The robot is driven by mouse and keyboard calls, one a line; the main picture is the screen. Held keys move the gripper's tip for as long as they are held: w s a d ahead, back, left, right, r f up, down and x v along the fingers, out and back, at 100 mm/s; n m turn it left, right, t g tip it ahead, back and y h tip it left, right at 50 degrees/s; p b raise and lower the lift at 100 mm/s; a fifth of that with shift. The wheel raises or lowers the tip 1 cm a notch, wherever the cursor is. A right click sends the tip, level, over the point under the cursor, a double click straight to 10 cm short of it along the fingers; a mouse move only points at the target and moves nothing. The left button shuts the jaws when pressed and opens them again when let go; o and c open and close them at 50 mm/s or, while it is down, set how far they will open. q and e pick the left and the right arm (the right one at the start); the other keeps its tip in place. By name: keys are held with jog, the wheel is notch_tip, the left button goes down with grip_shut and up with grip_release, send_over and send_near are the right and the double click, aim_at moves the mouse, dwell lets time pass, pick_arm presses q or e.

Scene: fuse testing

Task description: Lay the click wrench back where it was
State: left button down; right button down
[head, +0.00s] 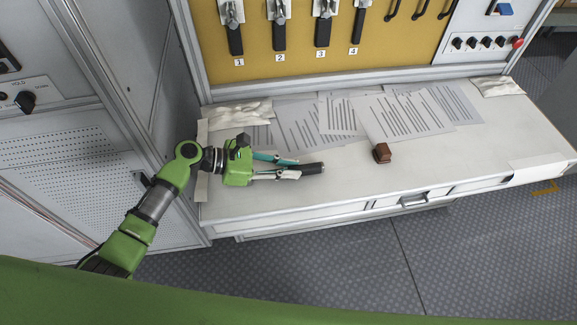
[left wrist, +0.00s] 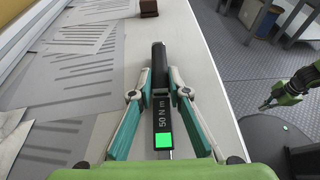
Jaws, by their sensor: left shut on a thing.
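The click wrench (head: 313,169) has a black handle and shows between the fingers of my left gripper (head: 297,168) over the left part of the worktop. In the left wrist view, the wrench (left wrist: 160,115) carries a "50 N m" label and a lit green square. Its handle points away from my palm, and the left gripper (left wrist: 163,95) is shut on it from both sides. I cannot tell whether the wrench touches the worktop. Its near end is hidden by my gripper. My right gripper (left wrist: 266,105) shows small at the right of the left wrist view, away from the worktop; its jaw state is unclear.
The white worktop (head: 350,187) is bare along its front. Printed sheets (head: 405,118) lie behind the wrench, with a small brown block (head: 382,153) to the right. White gloves (head: 238,114) lie at the back left.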

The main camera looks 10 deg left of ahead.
pick_arm(q)
jog(key=c, duration=2)
grip_release()
jog(key=shift+o, duration=0.8)
jog(key=shift+f, duration=0.15)
jog(key=v, duration=1.2)
